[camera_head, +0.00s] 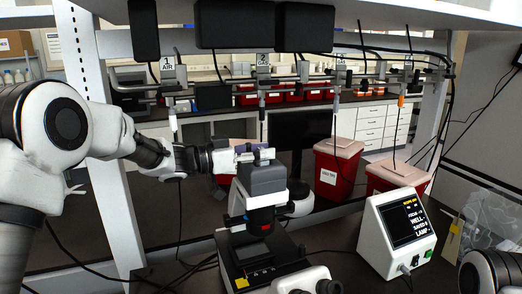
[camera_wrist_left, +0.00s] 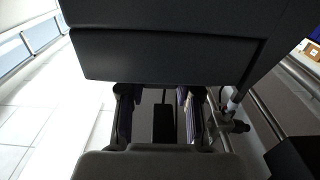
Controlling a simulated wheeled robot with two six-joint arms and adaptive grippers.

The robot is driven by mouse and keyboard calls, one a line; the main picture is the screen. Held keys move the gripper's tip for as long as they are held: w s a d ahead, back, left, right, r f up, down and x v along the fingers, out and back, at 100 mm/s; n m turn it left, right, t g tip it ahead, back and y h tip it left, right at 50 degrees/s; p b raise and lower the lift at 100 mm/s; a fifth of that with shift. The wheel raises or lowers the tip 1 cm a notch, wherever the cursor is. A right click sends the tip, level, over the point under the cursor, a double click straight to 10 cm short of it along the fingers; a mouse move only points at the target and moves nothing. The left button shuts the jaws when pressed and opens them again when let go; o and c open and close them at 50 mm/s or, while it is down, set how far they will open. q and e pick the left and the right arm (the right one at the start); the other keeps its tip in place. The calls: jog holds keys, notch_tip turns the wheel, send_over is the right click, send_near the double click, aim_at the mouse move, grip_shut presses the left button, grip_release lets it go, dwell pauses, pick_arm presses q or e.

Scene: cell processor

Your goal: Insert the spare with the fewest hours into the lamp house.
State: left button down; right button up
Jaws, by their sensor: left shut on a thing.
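My left gripper (camera_head: 262,156) reaches in from the left at the top of a microscope (camera_head: 262,225). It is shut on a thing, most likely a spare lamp. In the left wrist view a dark narrow block (camera_wrist_left: 163,124) shows between its two fingers (camera_wrist_left: 160,115). A dark grey housing (camera_head: 262,180), perhaps the lamp house, sits on top of the microscope right below the gripper. I cannot tell whether the held thing touches the housing. No hour markings are readable. My right gripper is not in view.
A white control box (camera_head: 400,232) with a lit screen showing "LAMP" stands right of the microscope. Cables and probes hang from a rail (camera_head: 300,85) above. A clear plastic bag (camera_head: 490,225) lies at far right.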

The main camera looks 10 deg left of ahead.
pick_arm(q)
jog(key=shift+f, duration=0.2)
jog(key=c, duration=0.7)
grip_release()
jog(key=v, duration=1.2)
jog(key=shift+w+d, duration=0.1)
